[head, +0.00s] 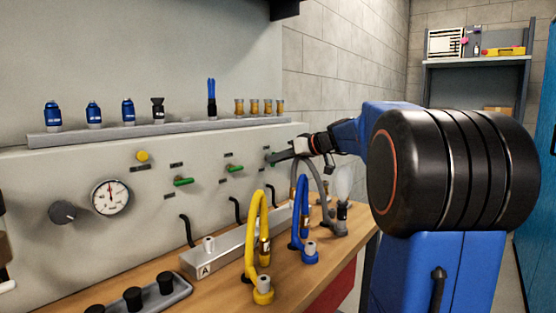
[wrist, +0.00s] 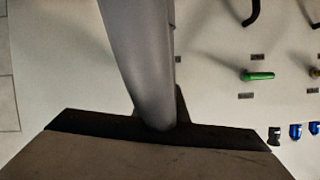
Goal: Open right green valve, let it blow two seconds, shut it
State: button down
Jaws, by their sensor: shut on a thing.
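The right green valve (head: 267,158) is on the grey wall panel; only a small green bit of it shows beside my fingertips. My gripper (head: 273,158) reaches in from the right and is shut on this valve's handle, which is mostly hidden. The middle green valve (head: 235,168) and the left green valve (head: 182,181) lie level, with labels near them. In the wrist view, the middle valve (wrist: 258,76) is in sight, while the right valve is hidden. I cannot tell how far the right handle is turned.
A grey hose (head: 327,178) loops close to my gripper and crosses the wrist view (wrist: 143,60). Yellow (head: 252,235) and blue (head: 299,225) hoses stand on the bench below. A gauge (head: 111,197) is at the left. A ledge (head: 170,131) above holds blue caps and small parts.

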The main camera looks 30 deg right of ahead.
jog(key=shift+f+n+h, duration=0.1)
jog(key=shift+n+h, duration=0.2)
jog(key=shift+n, duration=0.1)
dwell(0.4)
jog(key=c, duration=1.8)
grip_release()
jog(key=v, duration=1.7)
jog(key=shift+s+a, duration=0.1)
jog(key=shift+s, duration=0.2)
